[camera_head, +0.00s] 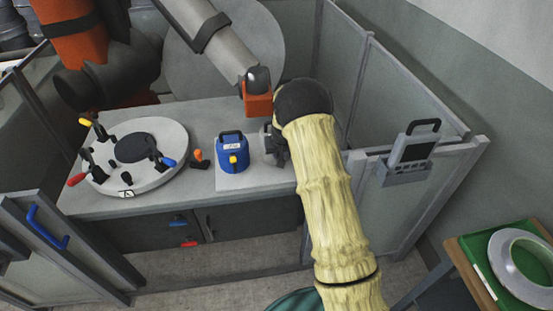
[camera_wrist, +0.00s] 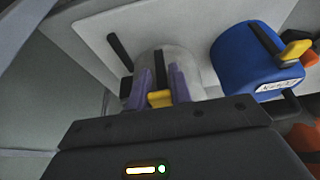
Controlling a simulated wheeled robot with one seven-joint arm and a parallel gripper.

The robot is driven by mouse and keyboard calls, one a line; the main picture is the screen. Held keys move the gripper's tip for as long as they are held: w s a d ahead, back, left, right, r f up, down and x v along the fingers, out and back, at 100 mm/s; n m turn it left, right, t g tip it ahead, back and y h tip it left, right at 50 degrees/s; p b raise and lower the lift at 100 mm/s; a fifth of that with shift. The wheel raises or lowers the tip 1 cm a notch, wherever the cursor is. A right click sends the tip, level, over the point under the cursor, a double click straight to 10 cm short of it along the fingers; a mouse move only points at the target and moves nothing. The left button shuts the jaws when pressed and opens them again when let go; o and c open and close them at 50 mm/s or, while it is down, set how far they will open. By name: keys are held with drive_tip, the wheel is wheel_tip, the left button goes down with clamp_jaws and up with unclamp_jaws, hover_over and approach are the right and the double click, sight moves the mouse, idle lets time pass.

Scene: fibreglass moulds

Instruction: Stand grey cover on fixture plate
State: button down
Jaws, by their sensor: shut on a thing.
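The grey cover (camera_wrist: 192,62) is a pale grey rounded body with black parts and a yellow tab, seen in the wrist view. My gripper (camera_wrist: 158,88) is shut on it, a purple-grey finger on either side. In the head view my arm hides most of the cover and gripper (camera_head: 274,145). It is over or on a thin pale plate (camera_head: 260,182); contact with it is unclear. A round pale plate (camera_head: 172,137) with a dark centre disc and several clamps lies at the bench's left; I cannot tell which plate is the fixture plate.
A blue cover (camera_head: 231,156) with a black handle and yellow tab stands just left of my gripper. An orange-handled clamp (camera_head: 198,158) is between it and the round plate. Panels (camera_head: 400,95) close off the right. A large robot arm (camera_head: 215,40) reaches over the back.

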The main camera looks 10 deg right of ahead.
drive_tip(key=shift+f, duration=0.1)
drive_tip(key=shift+f+p, duration=0.5)
drive_tip(key=shift+f, duration=1.35)
drive_tip(key=c, duration=1.3)
unclamp_jaws()
drive_tip(key=shift+o, duration=0.2)
